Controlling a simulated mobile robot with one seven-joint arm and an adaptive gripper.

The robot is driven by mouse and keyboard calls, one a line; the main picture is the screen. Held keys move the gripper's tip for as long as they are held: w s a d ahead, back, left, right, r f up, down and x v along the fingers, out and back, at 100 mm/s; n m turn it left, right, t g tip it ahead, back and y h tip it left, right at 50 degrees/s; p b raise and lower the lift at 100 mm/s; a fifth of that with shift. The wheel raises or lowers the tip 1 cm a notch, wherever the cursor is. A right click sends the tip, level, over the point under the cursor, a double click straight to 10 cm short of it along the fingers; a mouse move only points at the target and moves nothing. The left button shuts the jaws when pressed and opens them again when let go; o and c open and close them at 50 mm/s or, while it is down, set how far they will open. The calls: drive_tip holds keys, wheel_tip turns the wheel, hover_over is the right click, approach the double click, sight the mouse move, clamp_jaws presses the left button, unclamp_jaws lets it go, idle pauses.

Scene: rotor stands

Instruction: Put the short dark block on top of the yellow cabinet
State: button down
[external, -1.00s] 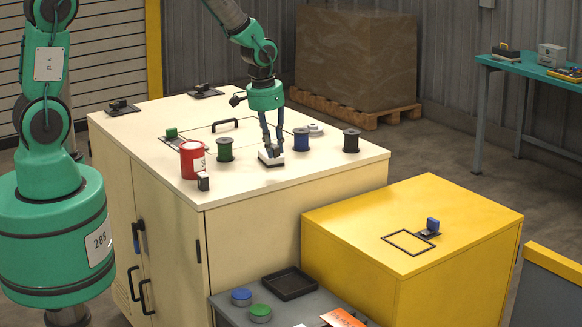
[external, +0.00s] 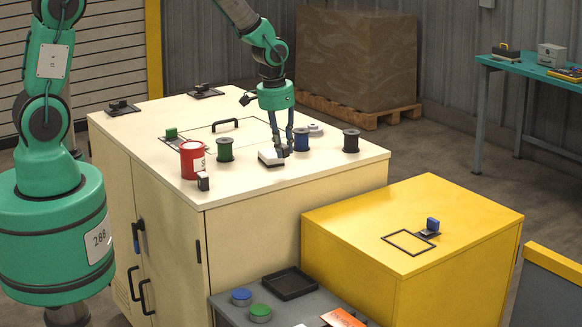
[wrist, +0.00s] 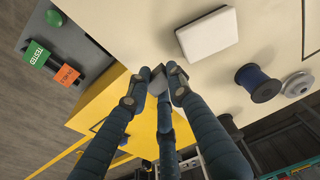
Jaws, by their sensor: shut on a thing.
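My gripper (external: 284,148) is low over the cream cabinet top, just right of a white box (external: 270,158). It is shut on a small dark grey block (wrist: 158,82), which shows between the fingertips in the wrist view; the fingers hide most of it. I cannot tell whether the block touches the cabinet top. The yellow cabinet (external: 440,195) stands lower, to the front right, with a black square outline (external: 408,242) on its top; its yellow surface also shows in the wrist view (wrist: 90,105).
A blue spool (external: 301,139) stands close right of my gripper, a dark spool (external: 351,140) farther right. A green spool (external: 225,150) and red can (external: 192,160) are to the left. A blue item (external: 432,225) sits beside the outline; the yellow top is otherwise clear.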

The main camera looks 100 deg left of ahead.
drive_tip(key=w, duration=0.3)
drive_tip(key=w+a+p, duration=0.1)
drive_tip(key=w, duration=0.2)
drive_tip(key=w+f+p, duration=0.1)
drive_tip(key=w, duration=0.2)
drive_tip(key=shift+a+f, duration=0.1)
drive_tip(key=shift+a, duration=0.2)
drive_tip(key=w+f+m+g+h+p, duration=0.1)
drive_tip(key=w+f+p, duration=0.2)
drive_tip(key=w, duration=0.8)
drive_tip(key=shift+w+d+f+p, duration=0.15)
drive_tip(key=shift+d+f+p, duration=0.2)
drive_tip(key=shift+f, duration=0.45)
hover_over(351, 211)
drive_tip(key=shift+f+p, duration=0.3)
drive_tip(key=shift+f, duration=2.6)
drive_tip(key=shift+d+f, duration=0.1)
drive_tip(key=shift+f, duration=0.05)
drive_tip(key=shift+f, duration=1.95)
drive_tip(key=shift+f, duration=0.2)
